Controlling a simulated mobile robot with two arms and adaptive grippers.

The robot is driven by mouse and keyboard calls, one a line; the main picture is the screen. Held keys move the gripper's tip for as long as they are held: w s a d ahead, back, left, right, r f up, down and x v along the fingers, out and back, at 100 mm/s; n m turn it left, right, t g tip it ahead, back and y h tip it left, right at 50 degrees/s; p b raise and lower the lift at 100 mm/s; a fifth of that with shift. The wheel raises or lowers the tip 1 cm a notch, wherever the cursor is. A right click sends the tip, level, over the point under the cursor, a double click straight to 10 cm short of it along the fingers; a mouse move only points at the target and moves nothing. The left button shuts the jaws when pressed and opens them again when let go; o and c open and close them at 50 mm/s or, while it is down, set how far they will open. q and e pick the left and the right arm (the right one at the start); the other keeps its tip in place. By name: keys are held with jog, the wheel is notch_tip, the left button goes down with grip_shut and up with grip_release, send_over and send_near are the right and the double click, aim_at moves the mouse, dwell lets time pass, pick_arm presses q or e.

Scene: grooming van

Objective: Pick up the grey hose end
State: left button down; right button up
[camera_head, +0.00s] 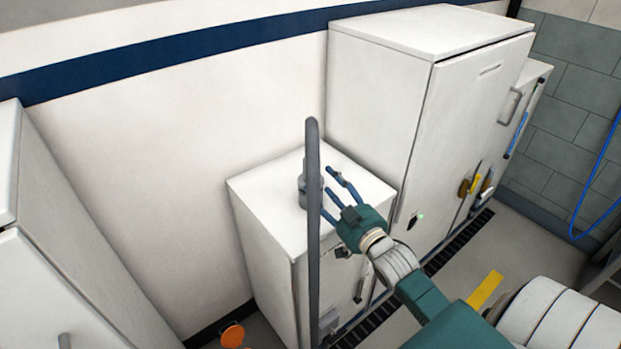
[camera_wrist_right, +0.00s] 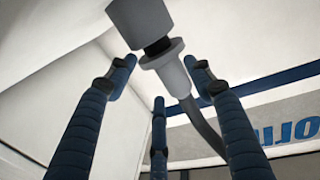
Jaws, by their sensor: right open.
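The grey hose end (camera_head: 302,186) stands on top of the low white cabinet (camera_head: 262,205), partly hidden in the head view behind a grey upright hose or pole (camera_head: 313,240). In the right wrist view the hose end (camera_wrist_right: 139,22) shows as a light grey cylinder with a black band and a collar, and a grey hose (camera_wrist_right: 203,122) bends away from it. My right gripper (camera_head: 332,184) is open just right of the hose end. Its blue fingers (camera_wrist_right: 162,85) spread around and below the hose end in the wrist view; I cannot tell whether any touches it. My left gripper is not in view.
A tall white cabinet (camera_head: 385,85) stands behind and right of the low one. Another white cabinet (camera_head: 60,240) is at the left. An orange round object (camera_head: 232,335) is near the floor. A blue hose (camera_head: 598,165) hangs at the right. The low cabinet's front top is bare.

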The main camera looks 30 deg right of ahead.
aim_at(318, 177)
jog(key=w, duration=0.3)
jog(key=shift+w+d+r+p, duration=0.1)
jog(key=shift+w+r+p, duration=0.15)
jog(key=shift+w+p, duration=0.15)
jog(key=shift+w+f, duration=0.1)
jog(key=shift+w, duration=0.15)
jog(key=shift+s, duration=0.1)
jog(key=shift+c, duration=1.3)
jog(key=c, duration=0.8)
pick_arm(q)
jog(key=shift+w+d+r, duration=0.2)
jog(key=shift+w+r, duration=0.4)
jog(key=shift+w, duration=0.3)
pick_arm(e)
jog(key=shift+c, duration=0.2)
